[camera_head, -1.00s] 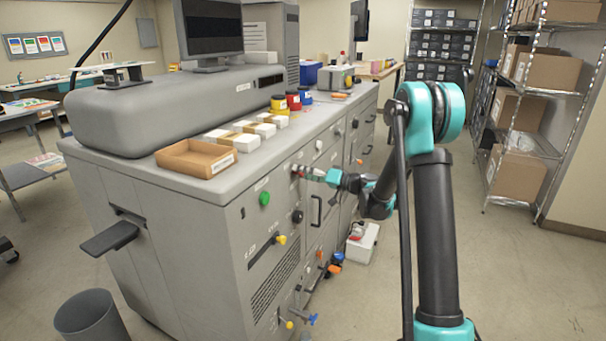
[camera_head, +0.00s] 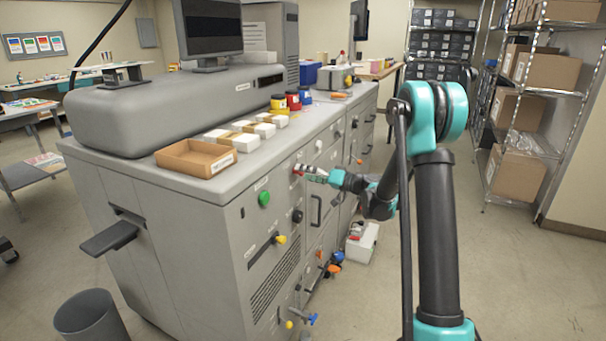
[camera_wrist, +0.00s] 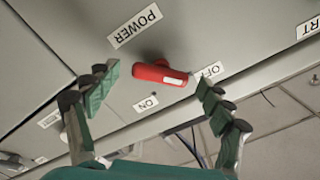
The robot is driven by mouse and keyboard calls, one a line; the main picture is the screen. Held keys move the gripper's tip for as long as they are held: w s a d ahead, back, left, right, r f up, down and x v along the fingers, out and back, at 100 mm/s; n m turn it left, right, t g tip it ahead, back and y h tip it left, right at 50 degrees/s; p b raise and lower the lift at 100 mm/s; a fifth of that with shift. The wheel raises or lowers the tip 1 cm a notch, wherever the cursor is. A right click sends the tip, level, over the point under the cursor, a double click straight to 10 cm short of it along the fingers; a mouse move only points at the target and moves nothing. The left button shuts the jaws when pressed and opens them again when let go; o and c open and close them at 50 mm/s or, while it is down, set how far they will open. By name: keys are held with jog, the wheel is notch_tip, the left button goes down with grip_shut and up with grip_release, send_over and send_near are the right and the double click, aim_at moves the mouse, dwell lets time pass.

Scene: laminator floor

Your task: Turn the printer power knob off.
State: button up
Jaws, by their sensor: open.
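The printer (camera_head: 190,250) is a long grey machine with many knobs on its front. Its power knob shows in the wrist view as a red handle (camera_wrist: 160,74) with a pale tip, below a POWER label (camera_wrist: 135,25). The tip lies close to the OFF label (camera_wrist: 209,72); the ON label (camera_wrist: 146,103) is lower. My gripper (camera_wrist: 152,90) is open, one finger on each side of the red knob, with visible gaps. In the head view my gripper (camera_head: 312,174) is at the machine's upper front and the red knob (camera_head: 297,168) shows just beyond its tips.
A green knob (camera_head: 264,199), a black knob (camera_head: 297,216) and a yellow knob (camera_head: 281,240) sit nearby on the front. A cardboard tray (camera_head: 196,158) lies on top. A white box (camera_head: 362,243) stands on the floor by the machine.

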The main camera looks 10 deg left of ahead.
jog(key=v, duration=1.1)
jog(key=s+d+f+m+g+h, duration=0.1)
jog(key=s+d+f+h, duration=0.2)
jog(key=s, duration=0.6)
jog(key=s+f+m+g+h, duration=0.1)
jog(key=s+f+m+h, duration=0.1)
jog(key=s+f+h, duration=0.35)
jog(key=s+d+f+m+h, duration=0.1)
jog(key=s+d+f+h, duration=0.1)
jog(key=s+d+h, duration=0.2)
jog(key=s+d+f+m+h, duration=0.1)
jog(key=s+d+f+h, duration=0.2)
jog(key=s+d, duration=0.7)
jog(key=s+h, duration=0.1)
jog(key=s, duration=0.4)
jog(key=shift+s+d, duration=0.2)
jog(key=shift+d, duration=0.15)
jog(key=shift+h, duration=0.25)
